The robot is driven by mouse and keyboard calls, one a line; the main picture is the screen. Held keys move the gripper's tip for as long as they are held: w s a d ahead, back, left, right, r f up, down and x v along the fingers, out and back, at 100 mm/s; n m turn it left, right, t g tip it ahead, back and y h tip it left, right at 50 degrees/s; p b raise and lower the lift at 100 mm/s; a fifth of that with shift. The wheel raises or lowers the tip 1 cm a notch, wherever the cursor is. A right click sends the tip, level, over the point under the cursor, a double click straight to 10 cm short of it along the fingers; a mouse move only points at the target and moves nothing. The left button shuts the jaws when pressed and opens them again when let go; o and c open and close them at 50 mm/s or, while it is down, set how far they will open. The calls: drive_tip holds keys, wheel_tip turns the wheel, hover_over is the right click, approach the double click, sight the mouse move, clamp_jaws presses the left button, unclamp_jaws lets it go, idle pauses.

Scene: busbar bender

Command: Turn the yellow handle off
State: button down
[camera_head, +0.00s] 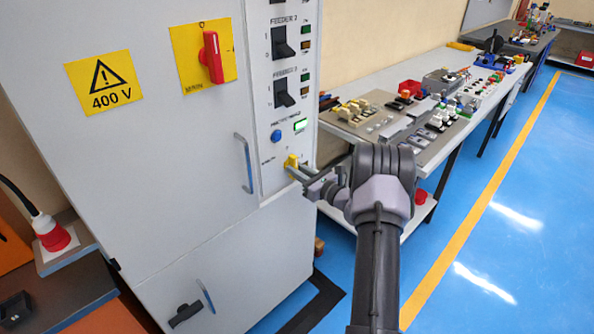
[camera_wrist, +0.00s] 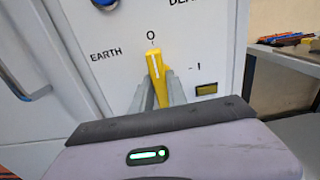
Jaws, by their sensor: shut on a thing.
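The yellow handle (camera_wrist: 155,66) is on the cabinet's front panel (camera_wrist: 130,38), just below a "0" mark and right of the word EARTH. It points nearly straight up, its white line leaning slightly left towards the 0. A "- 1" mark is to its right. My gripper (camera_wrist: 157,88) is shut on the handle, one finger on each side. In the head view the handle (camera_head: 291,161) is low on the narrow panel, with my gripper (camera_head: 296,170) at it from the right. The handle's lower part is hidden by my gripper in the wrist view.
A red switch (camera_head: 212,57) on a yellow plate, black feeder switches (camera_head: 284,42), a blue button (camera_head: 276,136) and a door pull (camera_head: 244,163) are on the cabinet. A bench with parts (camera_head: 410,118) stands to the right. Blue floor (camera_head: 500,215) is clear.

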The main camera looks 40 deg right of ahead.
drive_tip(key=c, duration=1.3)
unclamp_jaws()
drive_tip(key=s+p, duration=0.1)
drive_tip(key=s, duration=0.4)
drive_tip(key=s+d+p, duration=0.1)
drive_tip(key=s+p, duration=0.1)
drive_tip(key=s, duration=0.4)
drive_tip(key=s+p, duration=0.1)
drive_tip(key=s, duration=0.5)
drive_tip(key=shift+s+d, duration=0.15)
drive_tip(key=shift+s, duration=0.05)
